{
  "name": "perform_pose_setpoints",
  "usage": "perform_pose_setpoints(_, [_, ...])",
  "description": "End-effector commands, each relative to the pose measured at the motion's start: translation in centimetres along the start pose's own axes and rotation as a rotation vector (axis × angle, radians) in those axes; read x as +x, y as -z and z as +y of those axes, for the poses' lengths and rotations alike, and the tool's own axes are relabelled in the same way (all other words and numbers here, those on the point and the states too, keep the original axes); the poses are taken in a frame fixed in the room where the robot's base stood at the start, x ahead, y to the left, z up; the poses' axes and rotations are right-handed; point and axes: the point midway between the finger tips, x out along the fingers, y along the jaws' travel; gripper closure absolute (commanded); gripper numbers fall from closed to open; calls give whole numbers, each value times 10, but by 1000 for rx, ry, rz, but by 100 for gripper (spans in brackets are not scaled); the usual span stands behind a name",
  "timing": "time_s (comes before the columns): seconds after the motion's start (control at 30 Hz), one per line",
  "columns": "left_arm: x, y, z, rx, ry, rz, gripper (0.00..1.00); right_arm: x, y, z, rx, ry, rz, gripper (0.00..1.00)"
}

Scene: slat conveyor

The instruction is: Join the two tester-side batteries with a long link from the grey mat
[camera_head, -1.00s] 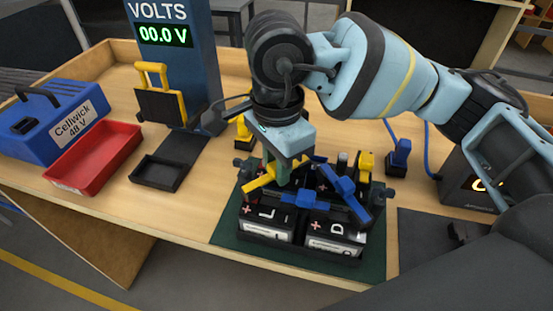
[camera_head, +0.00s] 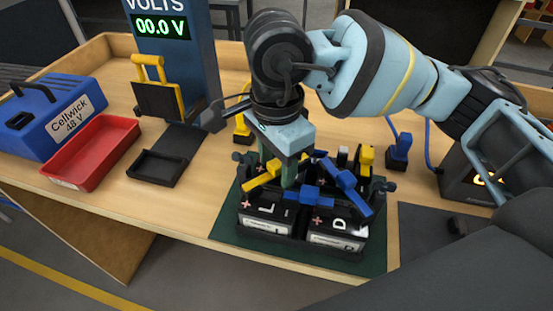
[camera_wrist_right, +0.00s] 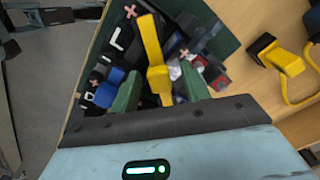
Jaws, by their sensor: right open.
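Black batteries stand in a dark tray on a green mat (camera_head: 226,222). The front two are marked L (camera_head: 265,216) and D (camera_head: 338,232). A yellow link (camera_head: 257,182) lies over the battery tops on the tester side. Blue links (camera_head: 304,193) sit at the front middle and right. My right gripper (camera_head: 277,172) is open, low over the yellow link. In the wrist view its green fingers (camera_wrist_right: 160,90) stand on either side of the yellow link (camera_wrist_right: 151,42). The rear batteries are partly hidden by the arm and links. The grey mat (camera_head: 425,245) is at the right.
The blue tester (camera_head: 190,62) reads 00.0 V behind left. A red tray (camera_head: 92,155), a blue Cellwick case (camera_head: 50,115) and a black tray (camera_head: 157,168) are at the left. A small blue piece (camera_head: 399,150) stands behind right. A small dark thing (camera_head: 458,226) lies on the grey mat.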

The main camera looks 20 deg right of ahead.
Motion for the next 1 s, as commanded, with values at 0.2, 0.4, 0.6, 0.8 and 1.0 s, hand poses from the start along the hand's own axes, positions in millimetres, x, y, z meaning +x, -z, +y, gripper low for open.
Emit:
perform_pose_setpoints(0.2, [0,2,0,1,0,3,64,-32,0,-1,0,4,0,53])
perform_pose_setpoints(0.4, [0,2,0,0,-1,3,64,-63,0,-1,0,3,0,53])
perform_pose_setpoints(0.6, [1,2,0,0,-1,4,64,-77,0,0,1,1,0,53])
perform_pose_setpoints(0.8, [1,3,0,0,-1,5,64,-78,0,0,0,0,0,53])
perform_pose_setpoints(1.0, [1,3,1,-1,-1,6,64,-78,0,0,0,0,0,53])
